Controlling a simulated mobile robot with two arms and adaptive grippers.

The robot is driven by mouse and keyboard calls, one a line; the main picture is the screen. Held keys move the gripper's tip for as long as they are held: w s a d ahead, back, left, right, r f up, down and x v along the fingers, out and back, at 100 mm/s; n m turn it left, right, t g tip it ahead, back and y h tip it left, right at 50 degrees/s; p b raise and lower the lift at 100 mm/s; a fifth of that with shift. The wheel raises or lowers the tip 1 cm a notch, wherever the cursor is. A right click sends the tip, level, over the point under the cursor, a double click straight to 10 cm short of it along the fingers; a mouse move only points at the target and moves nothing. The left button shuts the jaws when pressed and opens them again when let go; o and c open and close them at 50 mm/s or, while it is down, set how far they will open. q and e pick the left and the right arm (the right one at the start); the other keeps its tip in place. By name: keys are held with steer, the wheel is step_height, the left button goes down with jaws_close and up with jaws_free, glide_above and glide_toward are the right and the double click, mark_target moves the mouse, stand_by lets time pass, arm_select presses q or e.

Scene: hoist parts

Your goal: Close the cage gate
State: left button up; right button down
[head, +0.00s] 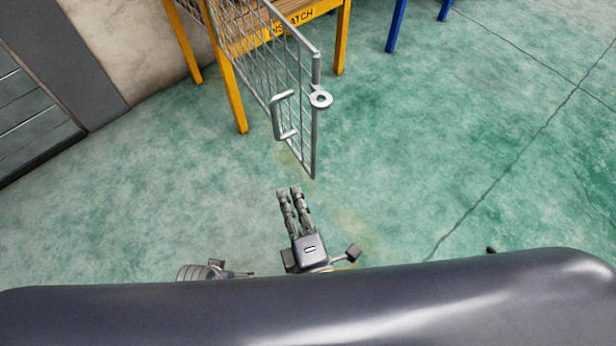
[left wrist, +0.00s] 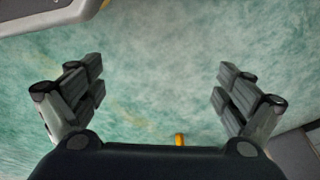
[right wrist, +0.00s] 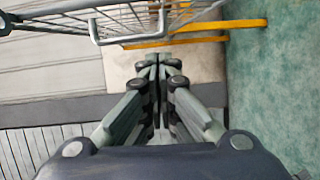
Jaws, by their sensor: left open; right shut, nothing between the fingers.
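The cage gate (head: 292,75) is a grey wire mesh panel in a tube frame, standing swung out over the green floor in the head view. Its U-shaped handle (head: 278,117) sticks out on the left side, and a ring-shaped latch tab (head: 321,98) is on its free edge. My right gripper (head: 289,190) is shut and empty, just in front of the gate's lower free corner and apart from it. In the right wrist view the handle (right wrist: 128,40) shows beyond the closed fingers (right wrist: 160,62). My left gripper (left wrist: 160,85) is open and empty above bare floor.
A yellow table (head: 340,40) with a "DISPATCH" label stands behind the gate. Blue legs (head: 396,25) show at the back. A grey wall and dark slatted panel (head: 30,120) are at the left. The floor (head: 480,140) to the right is clear.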

arm_select(q)
steer(key=s+f+p, duration=0.2)
steer(key=s+f, duration=0.3)
steer(key=f, duration=0.2)
steer(key=shift+a+f+g+p, duration=0.2)
steer(key=shift+f+g+p, duration=0.1)
steer(key=shift+f+p, duration=0.1)
arm_select(e)
steer(key=w+d+r, duration=0.1)
steer(key=w+r, duration=0.1)
steer(key=w, duration=0.9)
steer(key=shift+d+r+t, duration=0.25)
steer(key=shift+t, duration=0.15)
